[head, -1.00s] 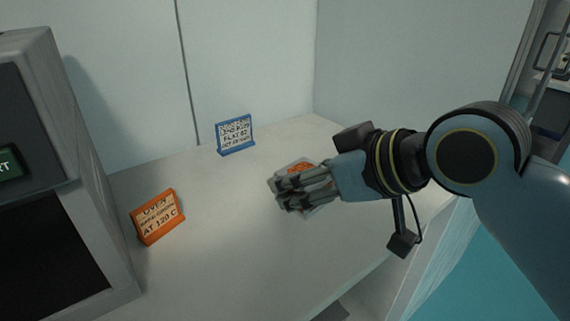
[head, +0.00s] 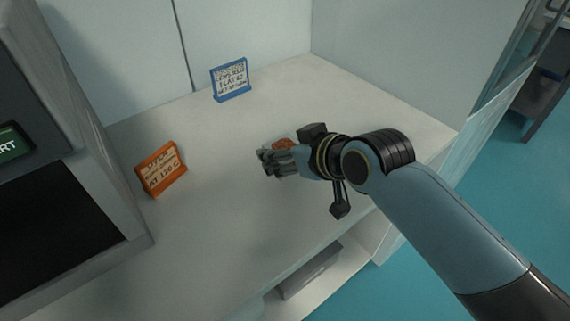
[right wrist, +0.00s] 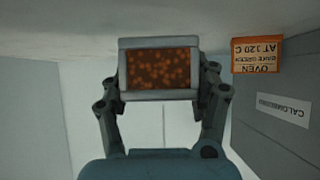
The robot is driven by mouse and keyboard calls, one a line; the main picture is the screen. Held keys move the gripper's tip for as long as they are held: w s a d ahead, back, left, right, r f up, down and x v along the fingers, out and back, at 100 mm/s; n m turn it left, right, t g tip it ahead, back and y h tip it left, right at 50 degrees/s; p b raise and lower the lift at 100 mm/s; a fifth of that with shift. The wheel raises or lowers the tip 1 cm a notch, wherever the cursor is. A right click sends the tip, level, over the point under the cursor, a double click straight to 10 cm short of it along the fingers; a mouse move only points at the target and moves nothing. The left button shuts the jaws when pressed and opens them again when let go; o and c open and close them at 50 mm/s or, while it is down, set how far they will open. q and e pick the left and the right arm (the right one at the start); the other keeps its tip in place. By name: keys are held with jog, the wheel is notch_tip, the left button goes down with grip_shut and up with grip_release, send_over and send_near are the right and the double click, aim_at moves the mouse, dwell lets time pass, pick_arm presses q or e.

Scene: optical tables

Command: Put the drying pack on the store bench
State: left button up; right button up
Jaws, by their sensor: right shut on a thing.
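The drying pack (right wrist: 158,70) is a flat grey-framed pack with an orange speckled window, seen clearly in the right wrist view. My right gripper (right wrist: 160,88) is shut on it, one finger at each side. In the head view my right gripper (head: 270,163) hides most of the pack, and a bit of its orange face (head: 283,144) shows behind the fingers. They are over the middle of a pale bench (head: 215,225). I cannot tell whether the pack touches the bench top. My left gripper is not in view.
An orange oven sign (head: 162,170) stands left of the gripper, beside a grey oven (head: 92,170) with a dark front. A blue sign (head: 230,80) stands at the back by the wall. The bench top around the gripper is clear.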

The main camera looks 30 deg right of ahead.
notch_tip(320, 180, down, 4)
jog(key=shift+r, duration=0.2)
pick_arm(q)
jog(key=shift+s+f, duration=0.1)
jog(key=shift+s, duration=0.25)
pick_arm(e)
jog(key=shift+f, duration=0.15)
jog(key=shift+f, duration=0.15)
jog(key=o, duration=1.3)
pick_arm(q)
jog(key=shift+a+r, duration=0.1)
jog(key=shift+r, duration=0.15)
pick_arm(e)
jog(key=v, duration=1.2)
